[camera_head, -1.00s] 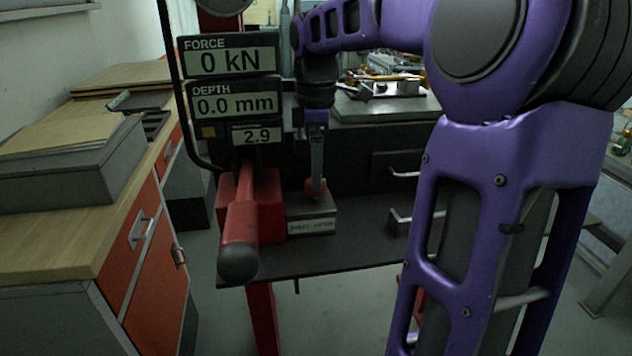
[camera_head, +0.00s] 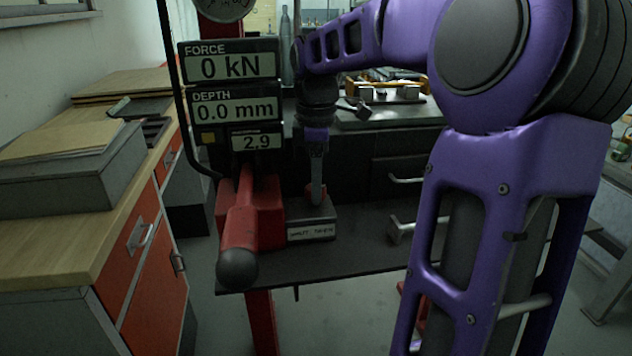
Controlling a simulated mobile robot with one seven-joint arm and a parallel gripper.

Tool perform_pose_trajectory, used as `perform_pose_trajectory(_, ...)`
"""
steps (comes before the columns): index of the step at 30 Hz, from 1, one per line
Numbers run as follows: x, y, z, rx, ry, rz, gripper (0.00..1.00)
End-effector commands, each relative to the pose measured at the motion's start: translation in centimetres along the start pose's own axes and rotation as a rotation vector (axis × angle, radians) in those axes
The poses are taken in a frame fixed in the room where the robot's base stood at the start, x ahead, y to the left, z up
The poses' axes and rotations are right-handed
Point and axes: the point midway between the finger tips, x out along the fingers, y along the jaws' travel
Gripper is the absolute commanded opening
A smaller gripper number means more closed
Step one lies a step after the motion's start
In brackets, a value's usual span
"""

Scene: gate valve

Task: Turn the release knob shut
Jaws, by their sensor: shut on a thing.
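The label is too blurred to read. My gripper (camera_head: 317,193) points straight down over the block and is shut on the knob. My purple arm reaches in from the right and fills much of that side.
A red lever with a black ball end (camera_head: 238,267) juts forward left of the block. Display panels (camera_head: 230,62) above read 0 kN, 0.0 mm and 2.9. A wooden-topped bench (camera_head: 100,250) stands left. The dark shelf (camera_head: 350,260) is bare in front.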

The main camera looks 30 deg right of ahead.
Motion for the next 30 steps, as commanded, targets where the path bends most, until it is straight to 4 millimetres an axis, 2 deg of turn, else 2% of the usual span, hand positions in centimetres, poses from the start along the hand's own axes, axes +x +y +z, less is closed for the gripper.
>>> perform_pose_trajectory(7, -0.10, -0.03, -0.05, 0.017, -0.001, -0.001, 0.00)
perform_pose_trajectory(13, -0.27, -0.07, -0.12, 0.097, -0.001, -0.002, 0.00)
perform_pose_trajectory(30, -0.29, -0.11, -0.20, 0.599, -0.001, 0.000, 0.00)
